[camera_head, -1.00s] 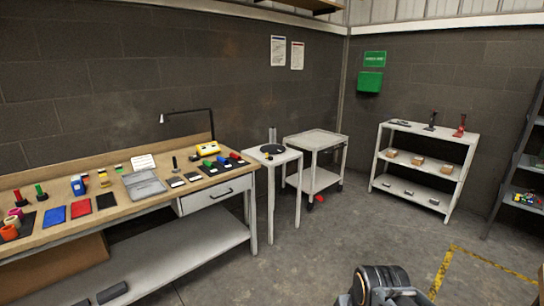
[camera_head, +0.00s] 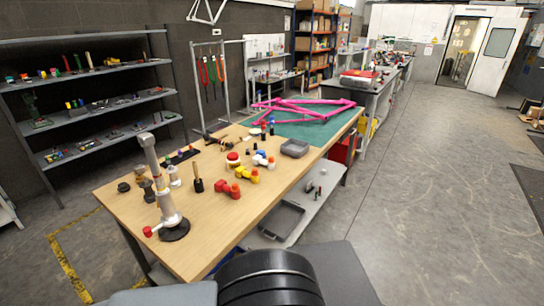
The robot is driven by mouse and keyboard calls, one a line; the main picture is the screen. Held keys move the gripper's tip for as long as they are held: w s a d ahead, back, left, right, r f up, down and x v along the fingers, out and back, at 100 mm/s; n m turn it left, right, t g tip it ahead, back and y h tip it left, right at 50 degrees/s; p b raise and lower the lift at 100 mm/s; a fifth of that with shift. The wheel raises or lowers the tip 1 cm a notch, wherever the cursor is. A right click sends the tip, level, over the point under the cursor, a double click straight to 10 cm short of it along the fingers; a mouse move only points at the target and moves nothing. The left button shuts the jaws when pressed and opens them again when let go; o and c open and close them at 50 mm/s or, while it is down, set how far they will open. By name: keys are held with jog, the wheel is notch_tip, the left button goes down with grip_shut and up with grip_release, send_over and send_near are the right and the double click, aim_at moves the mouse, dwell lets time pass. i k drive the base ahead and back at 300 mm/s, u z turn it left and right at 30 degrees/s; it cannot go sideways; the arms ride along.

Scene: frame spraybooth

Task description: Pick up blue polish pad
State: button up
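I cannot make out a blue polish pad for certain in this view. On the wooden worktable (camera_head: 125,205) there are small items with white and blue parts (camera_head: 262,160), too small to identify, beside yellow (camera_head: 248,175) and red (camera_head: 228,189) ones. My gripper is not in view; only dark, rounded parts of my own body show at the bottom edge.
A pink bike frame (camera_head: 290,106) lies on a green mat (camera_head: 318,130) at the table's far end. A grey shelf unit (camera_head: 88,70) with small tools stands at left. A white-grey stand (camera_head: 168,205) is at the table's near end. Floor at right (camera_head: 430,190) is clear.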

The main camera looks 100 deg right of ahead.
aim_at(261, 152)
jog(key=z, duration=3.3)
